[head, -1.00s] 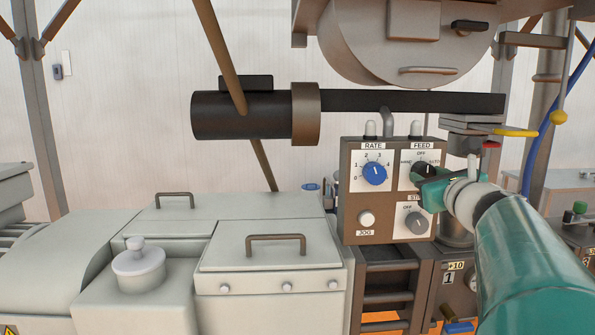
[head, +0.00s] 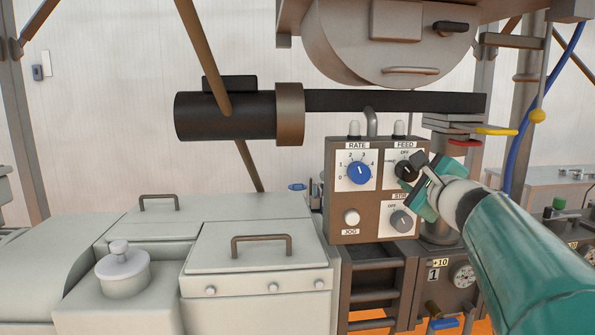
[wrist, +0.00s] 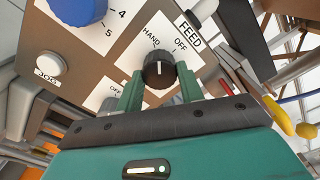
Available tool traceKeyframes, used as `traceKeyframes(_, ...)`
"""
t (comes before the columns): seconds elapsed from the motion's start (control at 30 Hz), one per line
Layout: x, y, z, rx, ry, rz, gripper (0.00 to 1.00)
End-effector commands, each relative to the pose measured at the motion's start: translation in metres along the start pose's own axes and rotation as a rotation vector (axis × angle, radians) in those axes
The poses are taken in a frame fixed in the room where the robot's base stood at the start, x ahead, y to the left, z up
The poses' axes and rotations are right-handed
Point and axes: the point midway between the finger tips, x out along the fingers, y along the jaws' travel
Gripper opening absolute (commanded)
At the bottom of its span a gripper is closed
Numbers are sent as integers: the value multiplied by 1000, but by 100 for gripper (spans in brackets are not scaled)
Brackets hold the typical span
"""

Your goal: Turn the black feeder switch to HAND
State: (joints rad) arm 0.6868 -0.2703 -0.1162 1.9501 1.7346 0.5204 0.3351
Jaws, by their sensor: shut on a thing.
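The black feeder switch (head: 403,171) is a round knob on the white FEED plate, at the upper right of the brown control box. In the wrist view the black switch (wrist: 158,71) sits between my two green fingers, with HAND and OFF printed above it. Its white mark points up in that view, toward the space around HAND and OFF; I cannot tell exactly which it meets. My gripper (head: 412,172) is shut on the switch and tilted in the head view. In the wrist view its fingers (wrist: 160,86) flank the knob. The AUTO label is hidden.
The blue RATE knob (head: 359,172) is left of the switch. The JOG button (head: 351,217) and grey lower knob (head: 401,221) are below. A yellow-tipped lever (head: 495,131) and a red part (head: 465,142) stand close above my wrist.

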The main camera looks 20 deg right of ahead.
Motion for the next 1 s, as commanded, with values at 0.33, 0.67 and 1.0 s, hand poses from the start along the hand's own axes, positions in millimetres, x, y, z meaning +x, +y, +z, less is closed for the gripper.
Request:
traceKeyframes(0.33,0,0,1,-197,-2,0,15)
traceKeyframes(0.67,0,0,1,-249,-1,0,15)
traceKeyframes(1.0,0,0,1,-249,-1,0,45)
